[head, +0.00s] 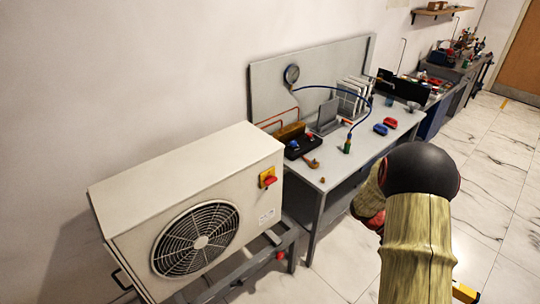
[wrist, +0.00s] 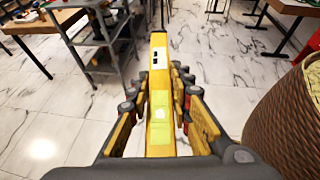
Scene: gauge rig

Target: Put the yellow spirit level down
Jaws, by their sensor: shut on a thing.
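The yellow spirit level (wrist: 158,135) is a long bar in the middle of the wrist view, pointing away from me, with a dark-marked pale patch near its far part. My gripper (wrist: 158,82) is shut on it, with fingers along both its sides. The level is above the white marble floor; how high I cannot tell. In the head view my arm hides the gripper, and only a small yellow piece shows at the bottom right, too little to tell level from finger pad.
A grey workbench (head: 368,152) carries a gauge, blue hose, fittings and tools, with bare patches near its front. A white fan unit (head: 130,200) stands left of it. In the wrist view, a grey cart (wrist: 88,68) is at left and a woven basket (wrist: 285,120) close at right.

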